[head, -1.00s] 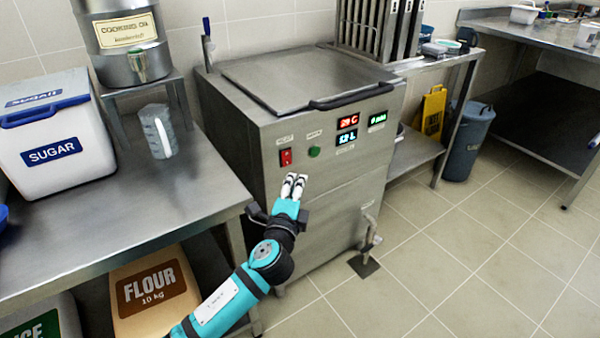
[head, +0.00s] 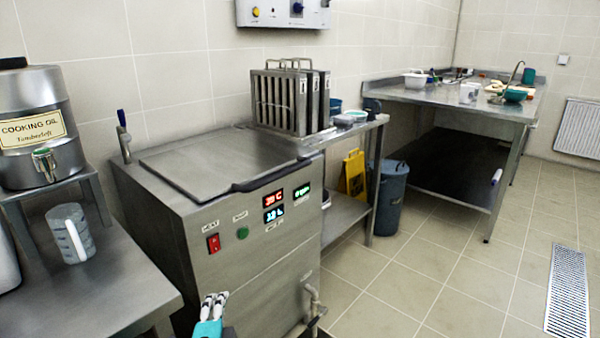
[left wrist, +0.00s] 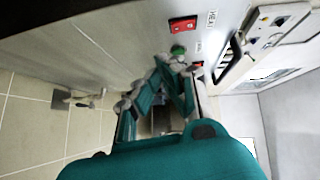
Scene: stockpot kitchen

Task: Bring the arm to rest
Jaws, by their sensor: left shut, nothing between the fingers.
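My left gripper (head: 214,301) shows at the bottom edge of the head view, its two fingers close together and empty. It is in front of the steel stockpot (head: 225,245), below and apart from the red heat switch (head: 213,243) and the green button (head: 242,233). In the left wrist view the gripper (left wrist: 172,68) points at the steel front panel, and the red switch (left wrist: 183,24) and green button (left wrist: 178,50) show beyond its fingers. Most of my left arm is out of the head view. My right gripper is not in view.
A drain tap (head: 314,304) juts from the stockpot's lower front. A grey bin (head: 388,200) and yellow sign (head: 353,175) stand beyond.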

